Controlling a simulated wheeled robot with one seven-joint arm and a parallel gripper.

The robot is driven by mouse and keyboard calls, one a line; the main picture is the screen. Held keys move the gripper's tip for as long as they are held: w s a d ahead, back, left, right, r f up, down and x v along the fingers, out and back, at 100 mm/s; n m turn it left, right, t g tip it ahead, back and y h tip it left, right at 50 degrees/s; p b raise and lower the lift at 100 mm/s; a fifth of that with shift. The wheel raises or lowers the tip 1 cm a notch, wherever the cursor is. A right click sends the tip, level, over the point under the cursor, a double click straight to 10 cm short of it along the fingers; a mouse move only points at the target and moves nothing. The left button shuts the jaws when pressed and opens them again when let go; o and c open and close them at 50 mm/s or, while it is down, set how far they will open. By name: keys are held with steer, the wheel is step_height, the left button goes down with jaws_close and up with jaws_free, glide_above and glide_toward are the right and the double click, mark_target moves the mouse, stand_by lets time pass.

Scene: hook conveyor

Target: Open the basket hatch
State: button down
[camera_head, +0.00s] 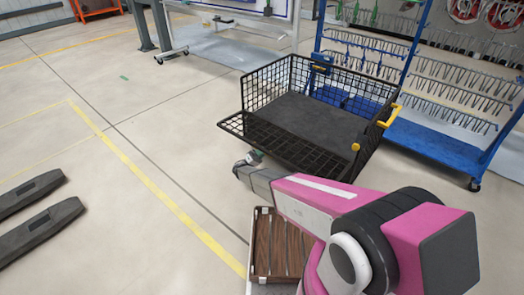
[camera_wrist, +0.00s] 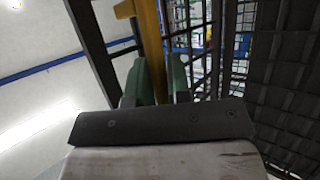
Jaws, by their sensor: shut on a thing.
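The basket is a black wire-mesh box (camera_head: 310,105) with a dark flat floor, in the middle of the head view. Its near-side mesh hatch (camera_head: 285,147) leans outward, well away from upright. My gripper (camera_head: 252,157) is low beside the hatch's outer side, partly hidden by my arm. In the wrist view, my green-tipped fingers (camera_wrist: 156,82) are shut around a yellow bar (camera_wrist: 150,45), with dark mesh (camera_wrist: 195,40) close beside it. The head view does not show the held part of this bar.
A blue wheeled rack (camera_head: 430,140) with rows of metal hooks stands just behind and right of the basket. Yellow handles (camera_head: 391,115) stick out at the basket's right. A brown slatted crate (camera_head: 278,245) is below my arm. The floor at left is mostly open, with dark forks (camera_head: 38,220).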

stand_by(0.4)
steer(key=c, duration=1.2)
jaws_free()
steer(key=shift+o, duration=0.2)
